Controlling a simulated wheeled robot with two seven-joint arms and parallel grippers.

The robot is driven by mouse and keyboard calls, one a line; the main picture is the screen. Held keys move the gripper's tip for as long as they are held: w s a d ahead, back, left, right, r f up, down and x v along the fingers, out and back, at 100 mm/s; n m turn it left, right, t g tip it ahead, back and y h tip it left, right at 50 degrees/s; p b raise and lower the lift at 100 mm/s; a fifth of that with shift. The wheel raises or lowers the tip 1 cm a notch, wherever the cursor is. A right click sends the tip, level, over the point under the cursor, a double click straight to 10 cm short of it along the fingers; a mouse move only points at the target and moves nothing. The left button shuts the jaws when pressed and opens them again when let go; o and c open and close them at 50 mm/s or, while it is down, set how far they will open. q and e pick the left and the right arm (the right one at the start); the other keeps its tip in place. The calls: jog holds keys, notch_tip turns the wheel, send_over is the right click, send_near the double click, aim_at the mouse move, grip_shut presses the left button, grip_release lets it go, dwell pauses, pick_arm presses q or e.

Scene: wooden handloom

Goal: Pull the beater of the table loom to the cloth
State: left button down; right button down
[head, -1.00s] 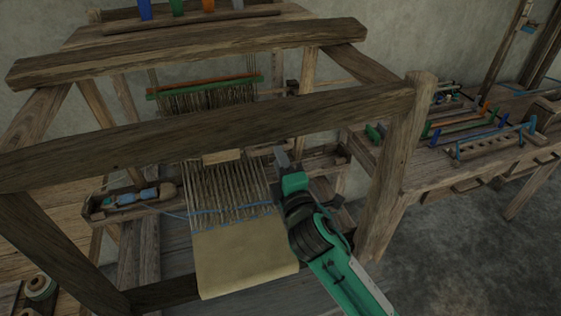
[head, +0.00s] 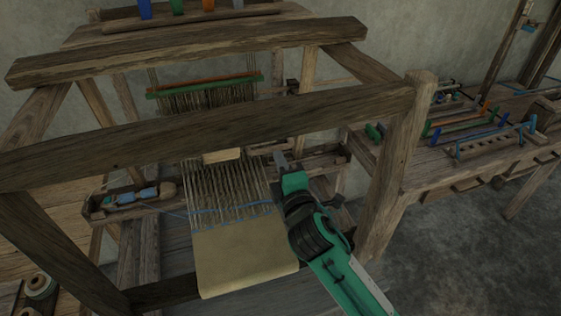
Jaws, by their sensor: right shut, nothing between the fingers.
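The loom's beater shows only partly behind the thick front crossbeam. A pale wooden block (head: 221,156), apparently its grip, sits over the warp threads (head: 225,188) just below that beam. The tan cloth (head: 243,262) hangs in front, with a blue weft line along its upper edge and bare warp between it and the block. My right gripper (head: 281,161) is shut and empty, to the right of the warp and below the beam. It is apart from the pale block; whether it touches any wood behind it I cannot tell. My left gripper is not in view.
The loom's front crossbeam (head: 205,135) and right post (head: 398,170) stand close around my right arm. A wooden trough with a blue-wound shuttle (head: 145,194) lies left of the warp. A side bench (head: 430,165) with colored sticks stands right. Grey floor is clear at lower right.

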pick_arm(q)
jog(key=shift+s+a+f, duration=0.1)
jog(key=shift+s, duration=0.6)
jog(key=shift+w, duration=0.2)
